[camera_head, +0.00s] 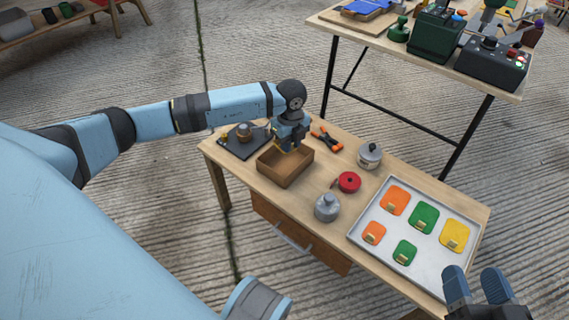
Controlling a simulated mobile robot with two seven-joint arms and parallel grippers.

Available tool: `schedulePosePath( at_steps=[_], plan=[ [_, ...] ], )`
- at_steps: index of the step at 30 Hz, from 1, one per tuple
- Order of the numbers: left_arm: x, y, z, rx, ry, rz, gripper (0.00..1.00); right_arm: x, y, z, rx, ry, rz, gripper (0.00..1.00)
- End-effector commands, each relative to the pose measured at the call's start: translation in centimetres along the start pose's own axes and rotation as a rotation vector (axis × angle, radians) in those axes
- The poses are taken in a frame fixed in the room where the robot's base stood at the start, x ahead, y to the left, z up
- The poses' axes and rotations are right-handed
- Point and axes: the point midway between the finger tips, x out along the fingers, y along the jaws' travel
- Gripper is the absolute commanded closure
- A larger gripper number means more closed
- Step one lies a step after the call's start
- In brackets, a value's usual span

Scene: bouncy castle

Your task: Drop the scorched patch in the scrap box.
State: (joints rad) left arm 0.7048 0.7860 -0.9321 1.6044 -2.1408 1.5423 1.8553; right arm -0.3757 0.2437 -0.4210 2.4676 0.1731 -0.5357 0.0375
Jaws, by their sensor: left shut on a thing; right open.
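The scrap box (273,171) is an open brown box near the left end of the wooden workbench. My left gripper (289,147) points down over the box's opening, close to its back rim. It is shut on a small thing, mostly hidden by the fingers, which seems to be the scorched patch. I cannot tell whether it touches the box. My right gripper (474,275) is open and empty at the bottom right, by the near right corner of the bench.
A metal tray (376,245) with several coloured patches lies at the bench's right. A red round container (348,182), grey can (327,207), lidded grey pot (369,156), orange-handled tool (325,139) and dark plate (239,146) surround the box. A second table (400,47) stands behind.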

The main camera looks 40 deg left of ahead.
Motion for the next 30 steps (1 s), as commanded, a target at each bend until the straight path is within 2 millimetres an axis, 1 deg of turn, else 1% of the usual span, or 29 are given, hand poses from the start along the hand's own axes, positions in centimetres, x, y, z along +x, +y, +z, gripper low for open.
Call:
schedulePosePath(
  at_steps=[1, 2, 3, 5, 13, 17, 20, 23, 24, 30],
  plan=[
    [0.0, 0.0, 0.0, 0.000, 0.000, 0.000, 1.00, 0.0, 0.0, 0.0, 0.000, 0.000, 0.000, 0.41],
    [0.0, 0.0, 0.0, 0.000, 0.000, 0.000, 0.71, 0.0, 0.0, 0.0, 0.000, 0.000, 0.000, 0.41],
    [0.0, 0.0, 0.0, 0.000, 0.000, 0.000, 0.62, 0.0, 0.0, 0.0, 0.000, 0.000, 0.000, 0.41],
    [0.0, 0.0, 0.0, 0.000, 0.000, 0.000, 0.48, 0.0, 0.0, 0.0, 0.000, 0.000, 0.000, 0.41],
    [-0.1, 0.0, 0.0, 0.000, 0.000, 0.000, 0.48, 0.0, 0.0, -0.1, 0.000, 0.001, 0.000, 0.41],
    [-1.1, 0.0, 0.0, 0.000, -0.001, 0.000, 0.48, 0.0, -0.1, -0.5, 0.008, -0.001, -0.002, 0.41],
    [-2.9, 0.0, 0.0, 0.000, -0.001, -0.002, 0.48, -0.1, -0.4, -0.9, 0.031, -0.015, -0.005, 0.41],
    [-5.2, -0.1, 0.0, 0.000, 0.000, -0.003, 0.48, -0.5, -0.9, -0.9, 0.080, -0.017, 0.006, 0.41],
    [-6.2, -0.1, 0.0, 0.001, 0.000, -0.003, 0.48, -0.5, -0.9, -1.5, 0.080, 0.003, 0.009, 0.41],
    [-10.6, 0.0, 0.0, 0.001, -0.001, -0.002, 0.48, -0.8, -1.0, -4.0, 0.074, 0.089, 0.020, 0.41]
  ],
)
